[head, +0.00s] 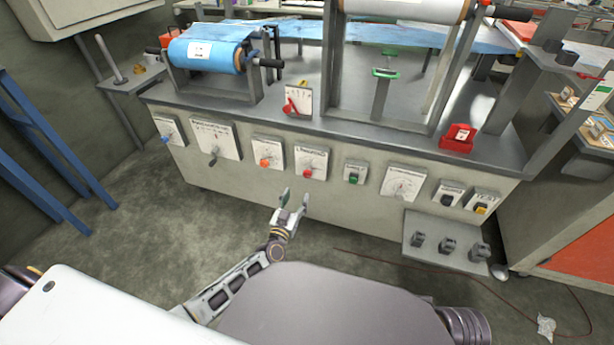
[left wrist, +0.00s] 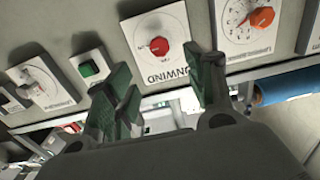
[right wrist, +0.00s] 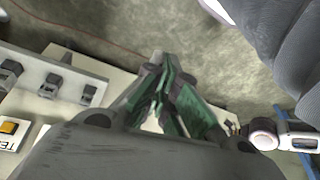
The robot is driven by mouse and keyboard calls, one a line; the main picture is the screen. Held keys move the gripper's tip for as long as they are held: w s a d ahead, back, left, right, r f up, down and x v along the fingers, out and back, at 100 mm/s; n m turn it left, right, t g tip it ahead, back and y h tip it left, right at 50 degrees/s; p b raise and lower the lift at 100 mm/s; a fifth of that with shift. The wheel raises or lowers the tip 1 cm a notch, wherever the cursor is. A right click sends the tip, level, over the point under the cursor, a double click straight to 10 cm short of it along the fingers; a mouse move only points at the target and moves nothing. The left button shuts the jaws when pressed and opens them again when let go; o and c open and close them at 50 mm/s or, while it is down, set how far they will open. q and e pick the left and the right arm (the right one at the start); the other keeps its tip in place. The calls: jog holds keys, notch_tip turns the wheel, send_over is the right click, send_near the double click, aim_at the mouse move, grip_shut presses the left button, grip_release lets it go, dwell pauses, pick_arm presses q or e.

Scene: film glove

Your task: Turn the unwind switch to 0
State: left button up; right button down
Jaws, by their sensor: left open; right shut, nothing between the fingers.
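The unwind switch is a round red knob (head: 308,173) on a white plate on the machine's front panel. In the left wrist view the red knob (left wrist: 161,49) sits on its plate, with "UNWIND" lettering partly readable upside down; I cannot tell which mark it points to. My left gripper (head: 295,199) is open, just below and in front of the plate. In the left wrist view its green-padded fingers (left wrist: 160,78) stand to either side of the knob, apart from it. My right gripper (right wrist: 168,92) is shut and empty, with its fingertips together; it is out of the head view.
An orange knob (head: 265,162) is left of the switch, and a green button (head: 354,179) is right of it. A dial plate (head: 401,184) and a low shelf with pedals (head: 447,245) are farther right. A blue film roll (head: 205,54) is above.

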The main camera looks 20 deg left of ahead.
pick_arm(q)
jog(key=b, duration=0.2)
send_near(307, 176)
jog(key=shift+w, duration=0.9)
jog(key=w+b, duration=0.1)
jog(key=w, duration=0.2)
jog(key=shift+w, duration=0.25)
jog(key=shift+w+b, duration=0.4)
jog(key=shift+w, duration=0.65)
jog(key=shift+w+b, duration=0.3)
jog(key=shift+w, duration=0.4)
jog(key=shift+w+b, duration=0.3)
jog(key=shift+w, duration=0.45)
pick_arm(e)
jog(key=w+a+f+t+y, duration=0.1)
jog(key=a+f+t, duration=0.1)
jog(key=f, duration=0.9)
jog(key=shift+w+a+m+y, duration=0.15)
jog(key=shift+a+m+y, duration=0.15)
jog(key=shift+a+y, duration=0.15)
pick_arm(q)
jog(key=shift+r, duration=0.1)
jog(key=c, duration=1)
